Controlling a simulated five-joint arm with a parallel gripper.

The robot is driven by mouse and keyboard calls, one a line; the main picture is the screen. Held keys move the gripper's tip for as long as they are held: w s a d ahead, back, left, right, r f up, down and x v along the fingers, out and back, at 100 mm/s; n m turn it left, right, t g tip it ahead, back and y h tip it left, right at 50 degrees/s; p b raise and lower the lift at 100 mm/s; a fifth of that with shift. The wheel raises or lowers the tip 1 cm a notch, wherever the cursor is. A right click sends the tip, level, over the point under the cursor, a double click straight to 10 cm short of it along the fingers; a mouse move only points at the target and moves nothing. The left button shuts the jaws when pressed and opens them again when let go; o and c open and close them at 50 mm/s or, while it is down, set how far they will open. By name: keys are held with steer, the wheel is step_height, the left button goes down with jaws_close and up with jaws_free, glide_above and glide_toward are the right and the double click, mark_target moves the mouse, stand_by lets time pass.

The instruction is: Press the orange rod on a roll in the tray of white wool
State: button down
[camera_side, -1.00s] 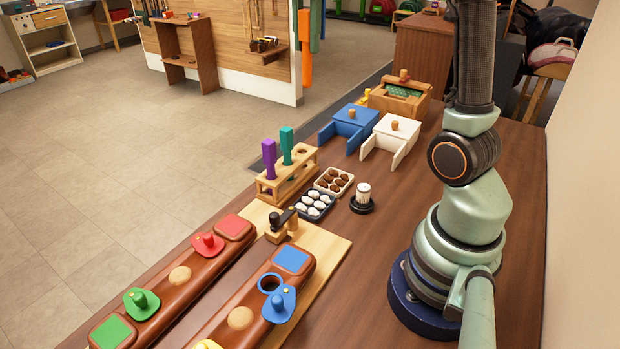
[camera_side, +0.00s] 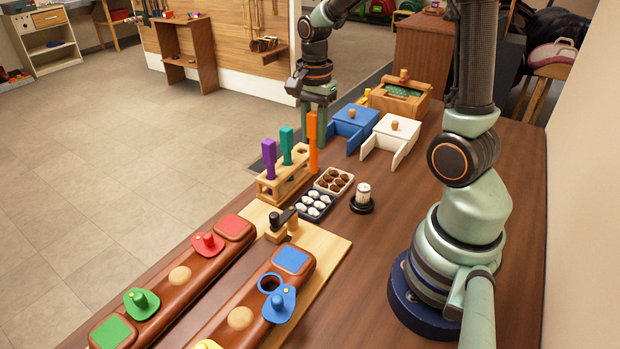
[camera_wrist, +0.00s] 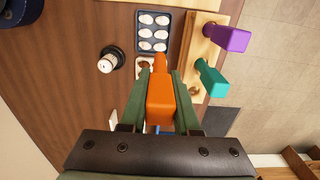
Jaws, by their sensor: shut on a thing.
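My gripper (camera_side: 314,138) is shut on the orange rod (camera_side: 312,155) and holds it upright, tip down. In the wrist view the rod (camera_wrist: 160,100) sits between the two green fingers. The dark tray of white wool (camera_side: 303,216) holds several white rolls in rows and stands on the table, nearer the side camera than the rod. The tray also shows at the top of the wrist view (camera_wrist: 139,35). The rod is apart from the white rolls. Whether its lower end clears the rack beside it is hard to tell.
A tray of brown rolls (camera_side: 350,180) adjoins the white one. A wooden rack (camera_side: 268,191) with a purple rod (camera_side: 269,160) and a teal rod (camera_side: 286,145) stands left. A white cylinder on a black base (camera_side: 362,194) stands right. Blue and white boxes stand behind.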

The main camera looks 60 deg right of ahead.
mark_target(314, 172)
steer(key=shift+f, duration=2.55)
steer(key=shift+f, duration=1.15)
stand_by(0.6)
steer(key=shift+r, duration=3.6)
